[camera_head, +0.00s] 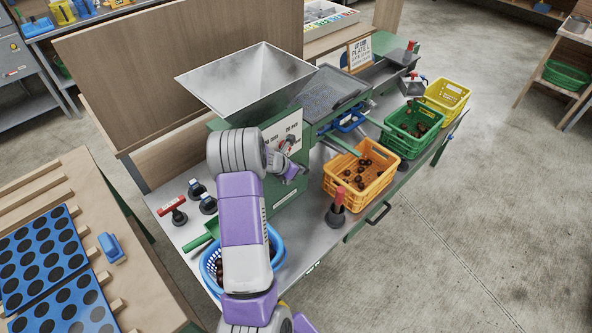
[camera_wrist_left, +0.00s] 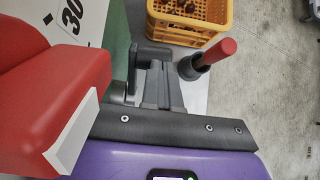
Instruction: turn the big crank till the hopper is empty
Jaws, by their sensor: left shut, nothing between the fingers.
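The grey metal hopper (camera_head: 238,85) stands on top of the green machine. Its sloping inner walls look bare; its bottom cannot be made out. My left gripper (camera_head: 292,174) is in front of the machine's white panel (camera_head: 293,128), beside the big crank. The crank is mostly hidden by my wrist, with a bit of red (camera_head: 285,146) showing above the gripper. In the left wrist view a large red part (camera_wrist_left: 50,90), probably the crank's grip, is close at the left. My gripper's fingers (camera_wrist_left: 160,85) are shut with nothing between them. My right gripper is not in view.
An orange crate (camera_head: 353,201) with chestnuts stands right of the gripper, with green (camera_head: 399,150) and yellow (camera_head: 458,104) crates beyond. A red-topped tool (camera_head: 337,205) stands on the bench near the gripper. A blue basket (camera_head: 279,250) is partly behind my arm.

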